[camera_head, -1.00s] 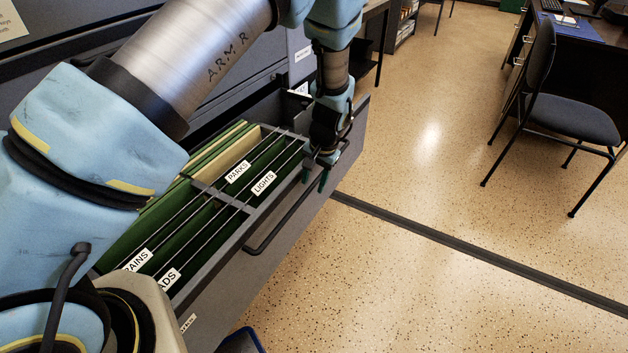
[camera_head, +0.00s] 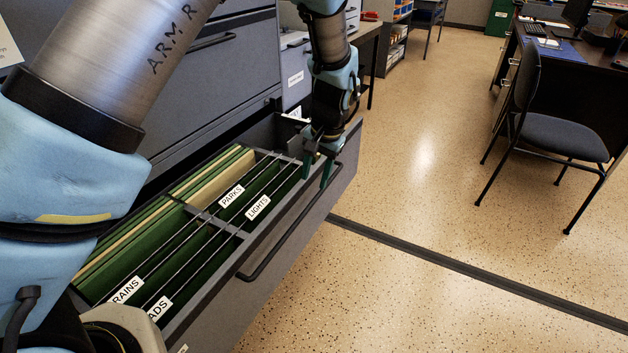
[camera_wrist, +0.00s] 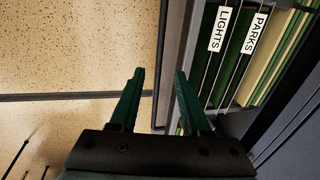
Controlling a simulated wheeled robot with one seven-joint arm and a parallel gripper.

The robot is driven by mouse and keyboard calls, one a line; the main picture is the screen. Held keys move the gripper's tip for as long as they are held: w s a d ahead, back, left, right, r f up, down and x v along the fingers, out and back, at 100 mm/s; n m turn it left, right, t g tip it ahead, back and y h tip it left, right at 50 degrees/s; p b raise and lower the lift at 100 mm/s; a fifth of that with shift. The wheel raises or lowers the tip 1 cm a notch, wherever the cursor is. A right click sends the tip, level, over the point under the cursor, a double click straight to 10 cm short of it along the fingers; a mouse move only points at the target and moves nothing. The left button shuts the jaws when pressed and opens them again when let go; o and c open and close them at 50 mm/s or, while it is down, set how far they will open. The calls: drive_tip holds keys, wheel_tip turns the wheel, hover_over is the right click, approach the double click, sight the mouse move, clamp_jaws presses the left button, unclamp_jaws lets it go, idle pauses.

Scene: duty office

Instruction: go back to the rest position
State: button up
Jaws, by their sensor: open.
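My gripper (camera_head: 318,172) hangs at the far end of the open drawer's front in the head view, its fingers pointing down. My arm reaches across the upper left of the head view, over the cabinet.
The open drawer (camera_head: 228,262) holds green hanging folders labelled PARKS (camera_head: 231,196) and LIGHTS (camera_head: 258,207), with others partly hidden. A chair (camera_head: 550,130) and a desk (camera_head: 590,65) stand at right. The speckled floor (camera_head: 420,180) between is clear, with a dark strip across it.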

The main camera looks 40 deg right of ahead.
idle(0.4)
drive_tip(key=w+a+r+n+p, duration=0.25)
drive_tip(key=a+r, duration=0.25)
drive_tip(key=a, duration=0.3)
drive_tip(key=w+a+r+n+g+p, duration=0.1)
drive_tip(key=w+a+r+n, duration=0.1)
drive_tip(key=w+a+r, duration=0.35)
drive_tip(key=w+a+r+n+p, duration=0.2)
drive_tip(key=a+r, duration=0.1)
drive_tip(key=a, duration=0.7)
drive_tip(key=s+a+r+n+p, duration=0.2)
drive_tip(key=s+a+r, duration=0.1)
drive_tip(key=a, duration=0.7)
drive_tip(key=s+a+r+n+h+p, duration=0.1)
drive_tip(key=s+a+r+n+p, duration=0.1)
drive_tip(key=a+r, duration=0.4)
drive_tip(key=s+a+n, duration=0.1)
drive_tip(key=a, duration=0.3)
drive_tip(key=shift+t, duration=0.3)
